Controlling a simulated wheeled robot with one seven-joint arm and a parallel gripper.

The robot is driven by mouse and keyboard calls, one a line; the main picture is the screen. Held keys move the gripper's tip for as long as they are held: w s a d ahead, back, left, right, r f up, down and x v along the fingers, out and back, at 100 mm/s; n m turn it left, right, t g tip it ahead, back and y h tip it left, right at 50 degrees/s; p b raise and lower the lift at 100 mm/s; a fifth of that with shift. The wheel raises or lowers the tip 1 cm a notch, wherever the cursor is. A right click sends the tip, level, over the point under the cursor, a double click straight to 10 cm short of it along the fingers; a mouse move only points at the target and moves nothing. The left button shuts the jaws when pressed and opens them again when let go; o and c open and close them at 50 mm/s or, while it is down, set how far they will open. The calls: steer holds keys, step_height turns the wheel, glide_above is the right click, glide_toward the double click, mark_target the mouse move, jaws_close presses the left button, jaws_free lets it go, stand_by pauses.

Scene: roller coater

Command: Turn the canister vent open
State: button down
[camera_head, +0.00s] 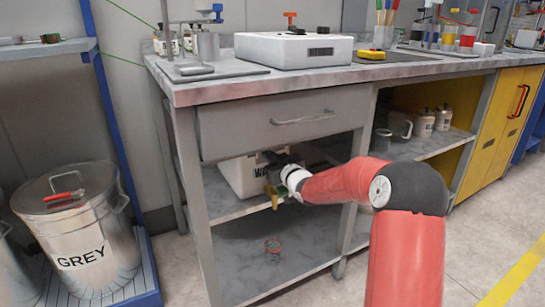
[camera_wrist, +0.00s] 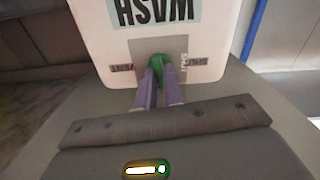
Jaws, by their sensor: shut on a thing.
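The white canister (camera_head: 238,178) stands on the shelf under the workbench drawer, partly hidden by my arm. In the wrist view the canister (camera_wrist: 213,65) fills the top middle, with a WASH label upside down. Its green vent (camera_wrist: 158,66) sits on a grey patch, with a small dark label on each side that I cannot read surely. My gripper (camera_wrist: 160,76) has its two purple fingers shut on the green vent, one on each side. In the head view the fingertips and the vent are too small and covered to make out.
The drawer (camera_head: 278,122) is shut just above my arm. A bench leg (camera_head: 357,175) stands close beside my forearm. A GREY bin (camera_head: 80,235) stands at the left, and the floor at right is clear.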

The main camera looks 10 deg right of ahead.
steer(key=shift+m, duration=0.7)
steer(key=shift+f, duration=0.1)
steer(key=c, duration=1.5)
jaws_free()
steer(key=v, duration=0.8)
